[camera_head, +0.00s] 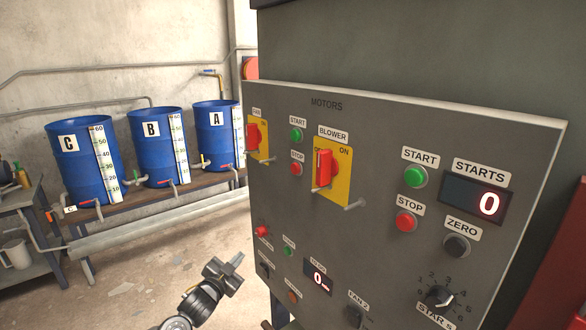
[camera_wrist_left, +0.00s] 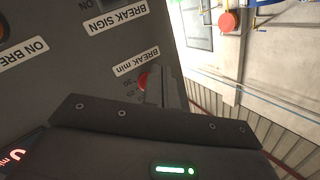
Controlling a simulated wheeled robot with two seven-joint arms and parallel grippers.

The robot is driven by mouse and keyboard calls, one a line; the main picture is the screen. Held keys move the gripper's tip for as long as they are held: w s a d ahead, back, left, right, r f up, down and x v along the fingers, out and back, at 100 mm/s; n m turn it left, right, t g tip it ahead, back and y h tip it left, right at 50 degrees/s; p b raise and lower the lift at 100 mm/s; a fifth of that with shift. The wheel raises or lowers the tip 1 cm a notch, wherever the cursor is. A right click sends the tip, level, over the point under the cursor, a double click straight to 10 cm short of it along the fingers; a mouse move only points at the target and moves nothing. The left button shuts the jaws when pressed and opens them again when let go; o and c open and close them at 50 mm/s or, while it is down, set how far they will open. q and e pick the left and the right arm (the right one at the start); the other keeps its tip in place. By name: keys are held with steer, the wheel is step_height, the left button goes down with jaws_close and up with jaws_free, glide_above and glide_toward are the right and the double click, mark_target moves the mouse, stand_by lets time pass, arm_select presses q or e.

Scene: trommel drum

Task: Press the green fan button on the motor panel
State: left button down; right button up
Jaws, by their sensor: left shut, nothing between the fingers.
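The grey motor panel (camera_head: 380,130) fills the right of the head view, headed MOTORS. Green buttons show at the upper left under START (camera_head: 297,134), at the right under START (camera_head: 415,177), and a small one at the lower left (camera_head: 288,252). The small labels by the left ones are hard to read, so I cannot tell which is the fan's. My left gripper (camera_head: 238,259) is shut and empty, left of the panel's lower left edge and apart from the green buttons. In the left wrist view its closed fingers (camera_wrist_left: 170,88) overlap a red control. My right gripper is not in view.
Red stop buttons (camera_head: 405,221) and red-handled switches on yellow plates, such as BLOWER (camera_head: 325,172), sit among the buttons. Blue barrels (camera_head: 155,147) stand on a bench at the back left. Open concrete floor (camera_head: 150,270) lies left of the panel.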

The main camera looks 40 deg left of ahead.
arm_select(q)
steer(key=d+r+m+t+h+p, duration=0.1)
steer(key=d+r+t+h, duration=0.15)
steer(key=r, duration=0.95)
steer(key=d+r+m+t+h+p, duration=0.1)
steer(key=d+r+m+t, duration=0.15)
steer(key=r, duration=0.95)
steer(key=s+d+r+m+t+h, duration=0.1)
steer(key=s+d+r+h, duration=0.2)
steer(key=r, duration=0.5)
steer(key=s+d+r+m+t+h+p, duration=0.1)
steer(key=s+d+r+m+h, duration=0.1)
steer(key=r, duration=0.6)
steer(key=s+d+h, duration=0.1)
steer(key=s+d, duration=0.1)
steer(key=d, duration=0.1)
steer(key=shift+s+d+t, duration=0.2)
steer(key=shift+d+t, duration=0.1)
steer(key=shift+t, duration=0.1)
steer(key=p, duration=0.2)
glide_toward(295, 135)
steer(key=w+r, duration=0.3)
steer(key=r, duration=0.2)
steer(key=shift+w, duration=0.4)
steer(key=shift+w, duration=0.15)
steer(key=shift+w+d+p, duration=0.1)
steer(key=shift+w+p, duration=0.15)
steer(key=shift+p, duration=0.05)
